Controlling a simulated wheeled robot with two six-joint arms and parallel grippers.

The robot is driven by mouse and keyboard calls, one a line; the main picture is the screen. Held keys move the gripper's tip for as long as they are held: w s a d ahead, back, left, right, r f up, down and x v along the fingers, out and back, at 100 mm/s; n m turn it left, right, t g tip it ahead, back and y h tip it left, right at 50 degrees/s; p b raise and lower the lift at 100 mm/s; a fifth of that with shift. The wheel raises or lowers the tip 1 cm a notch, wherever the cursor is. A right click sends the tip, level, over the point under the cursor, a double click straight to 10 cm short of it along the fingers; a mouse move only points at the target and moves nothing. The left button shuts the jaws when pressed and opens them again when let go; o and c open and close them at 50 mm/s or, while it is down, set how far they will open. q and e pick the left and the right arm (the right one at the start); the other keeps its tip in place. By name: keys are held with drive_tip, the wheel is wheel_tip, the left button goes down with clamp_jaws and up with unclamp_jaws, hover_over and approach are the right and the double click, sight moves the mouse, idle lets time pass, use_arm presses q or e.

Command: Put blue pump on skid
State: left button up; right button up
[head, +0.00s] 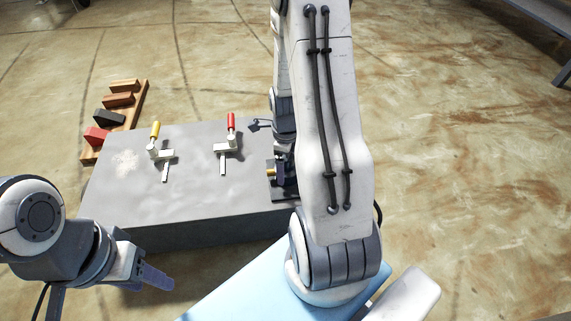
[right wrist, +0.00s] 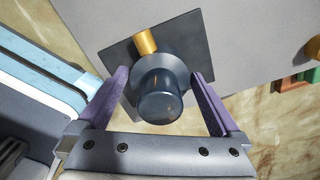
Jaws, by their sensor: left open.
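A dark blue-grey pump with a domed body (right wrist: 160,97) and a brass stub (right wrist: 145,41) stands on a dark square plate (right wrist: 118,58) in the right wrist view. My right gripper (right wrist: 162,85) has its purple fingers spread on either side of the pump, apparently with gaps. In the head view, the plate and brass part (head: 271,170) show at the right end of a grey block (head: 195,205), mostly hidden by my right arm. I cannot tell whether the block or the plate is the skid. My left gripper (head: 148,277) is open and empty, in front of the block.
Two clamps, one with a yellow handle (head: 155,130) and one with a red handle (head: 231,122), stand on the block. A wooden rack (head: 91,153) with several coloured pieces lies behind its left side. The floor right of my arm is clear; a grey edge (head: 548,12) shows top right.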

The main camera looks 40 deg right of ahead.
wheel_tip(320, 180, up, 12)
drive_tip(key=p, duration=0.8)
drive_tip(key=shift+r, duration=0.15)
drive_tip(key=s+a+r+n, duration=0.1)
drive_tip(key=a+r+n, duration=0.3)
drive_tip(key=a+n, duration=0.55)
drive_tip(key=a+r+n, duration=0.5)
drive_tip(key=a+n, duration=0.3)
drive_tip(key=a, duration=0.2)
drive_tip(key=s+a+r+n, duration=0.2)
drive_tip(key=s+a+n, duration=0.3)
drive_tip(key=n, duration=0.4)
drive_tip(key=s+a+r+n+y, duration=0.1)
drive_tip(key=s+a+r+n, duration=0.2)
drive_tip(key=s+a+n, duration=0.2)
drive_tip(key=s+n, duration=0.3)
drive_tip(key=n, duration=0.2)
drive_tip(key=shift+s, duration=0.2)
drive_tip(key=shift+n, duration=0.25)
